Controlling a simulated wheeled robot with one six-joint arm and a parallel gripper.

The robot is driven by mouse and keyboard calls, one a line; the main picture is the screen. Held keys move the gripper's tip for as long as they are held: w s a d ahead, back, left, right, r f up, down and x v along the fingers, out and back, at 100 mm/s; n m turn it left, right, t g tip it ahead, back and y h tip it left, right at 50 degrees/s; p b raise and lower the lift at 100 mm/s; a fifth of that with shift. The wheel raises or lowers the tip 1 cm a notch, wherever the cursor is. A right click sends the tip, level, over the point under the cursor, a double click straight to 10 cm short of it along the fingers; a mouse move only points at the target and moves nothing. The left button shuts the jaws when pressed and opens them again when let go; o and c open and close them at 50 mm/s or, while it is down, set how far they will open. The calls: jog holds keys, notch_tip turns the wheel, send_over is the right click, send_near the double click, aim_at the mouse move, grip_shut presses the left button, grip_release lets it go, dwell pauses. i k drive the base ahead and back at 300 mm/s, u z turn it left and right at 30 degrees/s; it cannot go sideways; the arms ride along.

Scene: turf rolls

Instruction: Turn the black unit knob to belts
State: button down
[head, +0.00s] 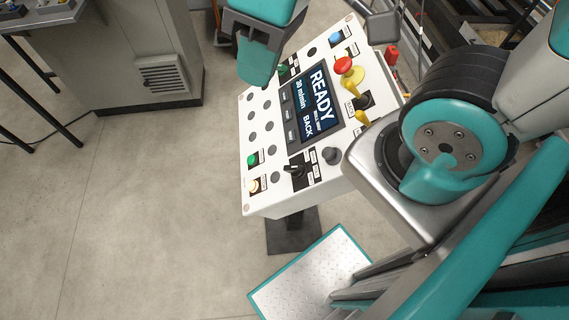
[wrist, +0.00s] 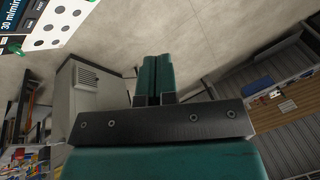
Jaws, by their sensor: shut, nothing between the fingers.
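The white control panel (head: 257,112) stands tilted on a post in the middle of the head view. A black selector knob (head: 294,170) with a light pointer mark sits near its lower edge, between small labels too small to read. A second dark round knob (head: 331,155) is to its right. My gripper (head: 257,78) hangs over the panel's upper left edge in the head view, well apart from the knobs. In the wrist view its teal fingers (wrist: 154,78) are shut together and empty. That view shows only a corner of the panel (wrist: 62,22), without the selector knob.
The panel carries a screen (head: 317,103) reading READY, a red mushroom button (head: 343,66) with yellow parts, and several round buttons. A grey cabinet (head: 150,50) stands at the upper left. A step plate (head: 312,272) lies below the panel.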

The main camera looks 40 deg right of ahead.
aim_at(297, 170)
jog(key=k, duration=1)
jog(key=z, duration=0.55)
jog(key=i, duration=0.65)
jog(key=u, duration=0.75)
